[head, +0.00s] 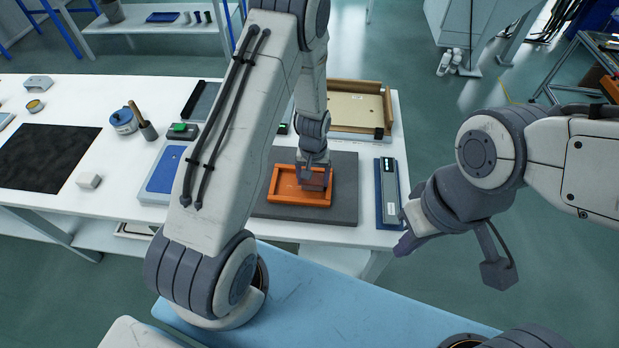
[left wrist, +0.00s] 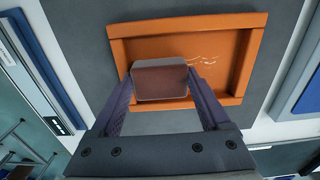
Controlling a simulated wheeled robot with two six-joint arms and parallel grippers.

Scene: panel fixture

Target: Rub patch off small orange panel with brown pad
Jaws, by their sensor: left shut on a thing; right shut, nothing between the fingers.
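The small orange panel (head: 291,197) lies on a dark grey mat on the white table. It has a raised rim and also shows in the left wrist view (left wrist: 185,22). A pale squiggly patch (left wrist: 203,60) marks its recessed face beside the pad. My left gripper (head: 314,180) is shut on the brown pad (left wrist: 160,80), which is over the panel's recess; I cannot tell whether the pad touches the face. Part of the panel under the pad is hidden. My right gripper (head: 404,243) is shut and empty, off the table's right front edge.
The grey mat (head: 345,205) surrounds the panel. A blue panel (head: 166,170) lies to its left and a blue-grey device (head: 388,190) to its right. A wooden-rimmed tray (head: 355,106) stands behind. A blue jar (head: 123,122), a white block (head: 88,180) and a black mat (head: 45,155) are further left.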

